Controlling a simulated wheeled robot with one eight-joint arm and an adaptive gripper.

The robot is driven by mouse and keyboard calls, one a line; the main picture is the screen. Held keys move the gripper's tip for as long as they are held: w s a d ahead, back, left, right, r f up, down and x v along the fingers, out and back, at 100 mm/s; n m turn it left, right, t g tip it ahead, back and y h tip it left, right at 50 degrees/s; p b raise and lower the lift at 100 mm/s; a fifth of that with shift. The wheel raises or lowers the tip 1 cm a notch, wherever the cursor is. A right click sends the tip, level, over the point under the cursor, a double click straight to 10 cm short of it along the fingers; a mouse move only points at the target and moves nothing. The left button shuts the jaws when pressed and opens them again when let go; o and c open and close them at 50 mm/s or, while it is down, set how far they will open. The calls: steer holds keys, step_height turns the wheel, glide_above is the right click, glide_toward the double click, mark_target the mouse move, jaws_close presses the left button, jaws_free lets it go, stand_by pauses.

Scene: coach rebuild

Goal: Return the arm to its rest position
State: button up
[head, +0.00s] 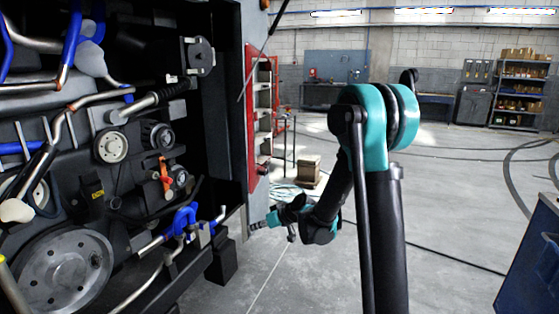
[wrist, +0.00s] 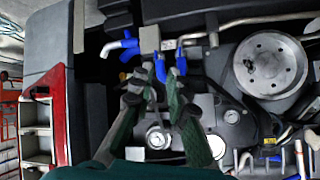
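My arm (head: 384,130) rises on the right of the head view, bends at a teal joint and reaches down and left. My gripper (head: 252,226) is small there, pointing left at the lower right edge of the engine bay. In the wrist view my gripper (wrist: 154,76) shows two dark green fingers apart, with nothing seen held between them. Blue hose pieces (wrist: 128,50) and a grey bracket (wrist: 150,40) lie beyond the fingertips. I cannot tell whether the tips touch anything.
The open engine bay, with a large pulley (head: 62,270) and blue pipes (head: 183,222), fills the left. A red-edged open panel (head: 250,125) stands behind the gripper. A blue cabinet (head: 530,262) is at lower right. Floor (head: 450,215) around my arm is mostly clear.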

steer(key=s+d+f+m+g+h, duration=0.1)
steer(key=s+d+f+m+h, duration=0.2)
steer(key=s+d, duration=2.4)
steer(key=s+m+h, duration=0.1)
steer(key=m+h, duration=0.4)
steer(key=h, duration=0.1)
steer(key=shift+s+d+f+g, duration=0.15)
steer(key=shift+d+f+g, duration=0.15)
